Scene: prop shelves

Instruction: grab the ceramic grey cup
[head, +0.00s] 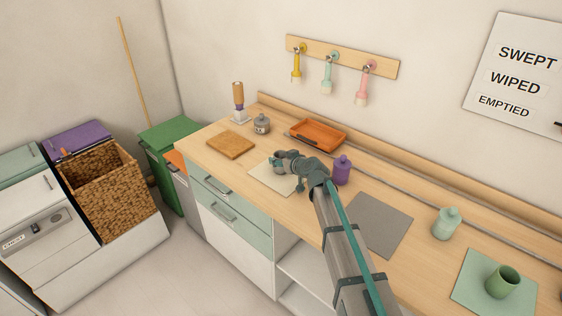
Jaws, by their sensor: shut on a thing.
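My gripper (277,161) is over the cream mat (267,179) on the wooden counter. It is shut on the grey cup (279,154), which is small here and partly covered by the fingers and wrist. I cannot tell whether the cup touches the mat or is lifted off it.
A purple bottle (342,170) stands close to the right of my wrist. An orange tray (318,133), a grey lidded pot (261,125) and a cutting board (230,145) lie behind and left. An empty grey mat (376,224), a pale green jar (446,223) and a green cup (502,281) are right.

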